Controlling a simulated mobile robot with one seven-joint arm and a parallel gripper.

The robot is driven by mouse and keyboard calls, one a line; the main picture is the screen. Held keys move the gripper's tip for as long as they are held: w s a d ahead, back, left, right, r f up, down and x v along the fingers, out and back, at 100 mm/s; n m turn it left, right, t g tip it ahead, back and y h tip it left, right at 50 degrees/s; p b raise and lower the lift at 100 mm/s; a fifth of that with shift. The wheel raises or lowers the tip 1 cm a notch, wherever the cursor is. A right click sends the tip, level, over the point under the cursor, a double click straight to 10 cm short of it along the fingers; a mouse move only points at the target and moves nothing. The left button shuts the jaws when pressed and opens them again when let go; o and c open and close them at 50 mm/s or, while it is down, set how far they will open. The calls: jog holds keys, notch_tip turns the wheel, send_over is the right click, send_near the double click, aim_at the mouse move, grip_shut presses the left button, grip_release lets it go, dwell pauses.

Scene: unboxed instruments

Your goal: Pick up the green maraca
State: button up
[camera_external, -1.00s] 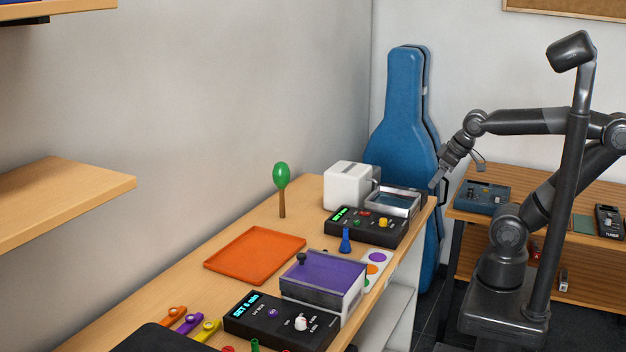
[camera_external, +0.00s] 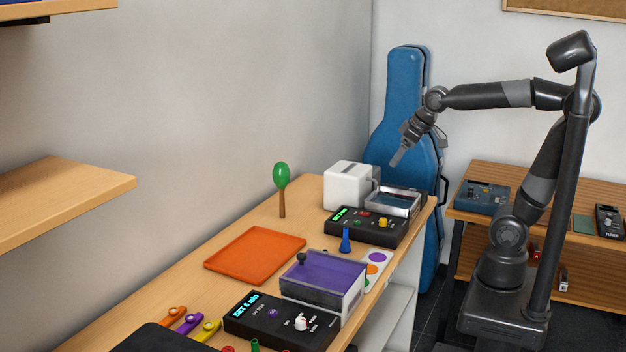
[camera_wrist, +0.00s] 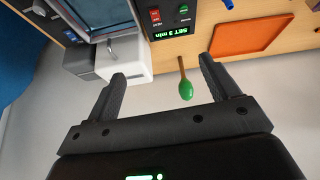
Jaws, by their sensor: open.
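The green maraca (camera_external: 281,176) stands upright on the wooden bench near the wall, its green head up and its brown handle down. In the wrist view the maraca (camera_wrist: 186,90) appears beyond and between my fingers, towards the right one, and apart from both. My gripper (camera_external: 396,160) is in the air above the back right end of the bench, to the right of the maraca and higher. In the wrist view my gripper (camera_wrist: 162,68) is open with nothing between its fingers.
A white box (camera_external: 347,186), a glass-lidded tray (camera_external: 392,203) and a black control box (camera_external: 352,228) stand right of the maraca. An orange tray (camera_external: 254,254) lies in front of it. A blue instrument case (camera_external: 404,85) leans behind the bench.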

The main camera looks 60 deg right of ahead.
jog(key=w+a+r, duration=0.1)
jog(key=w+a, duration=0.1)
jog(key=w, duration=1.5)
jog(key=n+y, duration=0.1)
send_near(281, 176)
jog(key=d, duration=0.3)
jog(key=shift+t, duration=0.3)
jog(key=x, duration=0.6)
jog(key=shift+w+f, duration=0.25)
jog(key=shift+w, duration=0.15)
jog(key=x, duration=0.5)
jog(key=shift+s+a+f, duration=0.1)
jog(key=shift+s+a, duration=0.05)
jog(key=c, duration=1.1)
